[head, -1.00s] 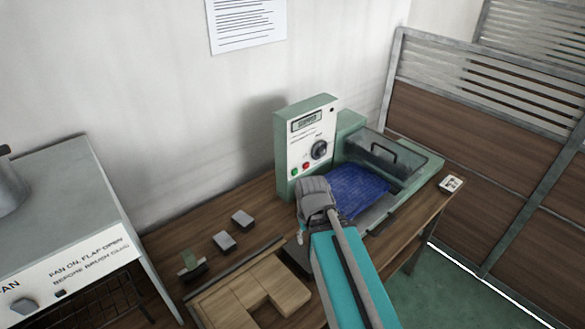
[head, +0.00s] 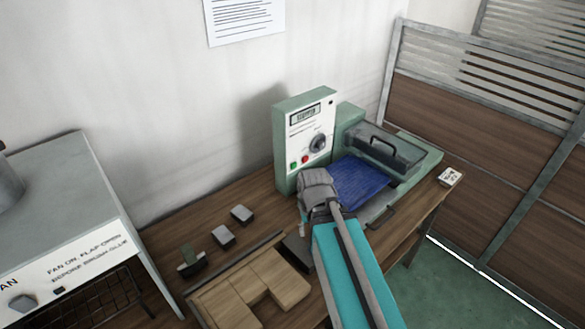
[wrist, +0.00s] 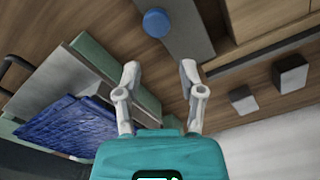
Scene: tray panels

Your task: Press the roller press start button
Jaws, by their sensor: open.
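The green roller press (head: 283,150) stands at the back of the wooden bench in the head view. Its upright white panel has a small display, a dark dial (head: 317,143), a green button (head: 293,165) and a red button (head: 305,160). The button labels are too small to read. The panel buttons do not show there.
Blue sheet material (head: 358,184) lies at the press beside a clear lid with a handle (head: 384,150). A wooden tray (head: 262,277) and several small blocks (head: 242,215) are left of my arm. A blue round piece (wrist: 157,22) lies ahead of my fingers. A grey hood (head: 70,190) stands left.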

